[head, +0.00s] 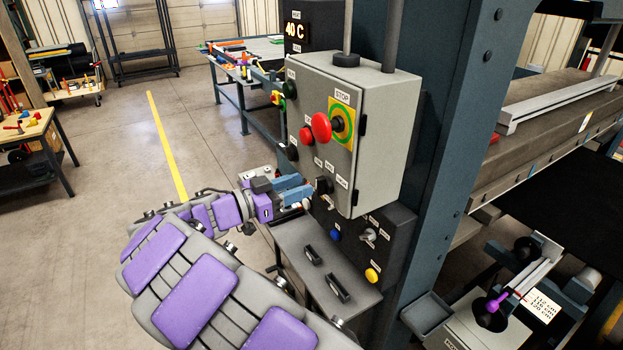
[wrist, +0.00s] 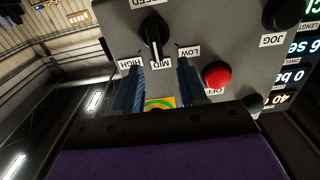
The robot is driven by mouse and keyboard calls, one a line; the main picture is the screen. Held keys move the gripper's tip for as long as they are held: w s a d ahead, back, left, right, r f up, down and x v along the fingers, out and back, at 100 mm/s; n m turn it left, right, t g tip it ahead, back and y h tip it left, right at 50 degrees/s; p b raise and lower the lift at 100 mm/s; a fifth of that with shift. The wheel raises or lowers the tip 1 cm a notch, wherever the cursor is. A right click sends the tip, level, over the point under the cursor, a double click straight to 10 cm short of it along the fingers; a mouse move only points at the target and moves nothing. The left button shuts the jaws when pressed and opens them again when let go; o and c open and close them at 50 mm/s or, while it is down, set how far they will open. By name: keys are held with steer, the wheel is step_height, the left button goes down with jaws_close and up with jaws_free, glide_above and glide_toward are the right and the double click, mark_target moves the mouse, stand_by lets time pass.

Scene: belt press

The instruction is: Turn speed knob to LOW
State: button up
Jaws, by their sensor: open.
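The speed knob (wrist: 153,32) is black with a white pointer line. In the wrist view its pointer is directed at the MID label (wrist: 161,65), between HIGH (wrist: 129,66) and LOW (wrist: 190,51); the labels appear upside down. In the head view the knob (head: 323,186) is on the lower front of the grey control box. My gripper (head: 306,190) is open, just left of the knob. In the wrist view its two blue fingers (wrist: 161,68) are spread and empty, with their tips short of the knob. Whether either touches the panel I cannot tell.
A red mushroom STOP button (head: 321,127) stands out above the knob. A red OFF button (wrist: 217,75) is close to the right finger in the wrist view. A lower dark panel has a blue button (head: 335,234), a switch (head: 368,235) and a yellow button (head: 372,275).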

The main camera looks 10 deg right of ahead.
mark_target(316, 180)
steer(key=shift+x, duration=2.35)
steer(key=shift+s, duration=0.1)
steer(key=shift+a, duration=0.1)
jaws_close()
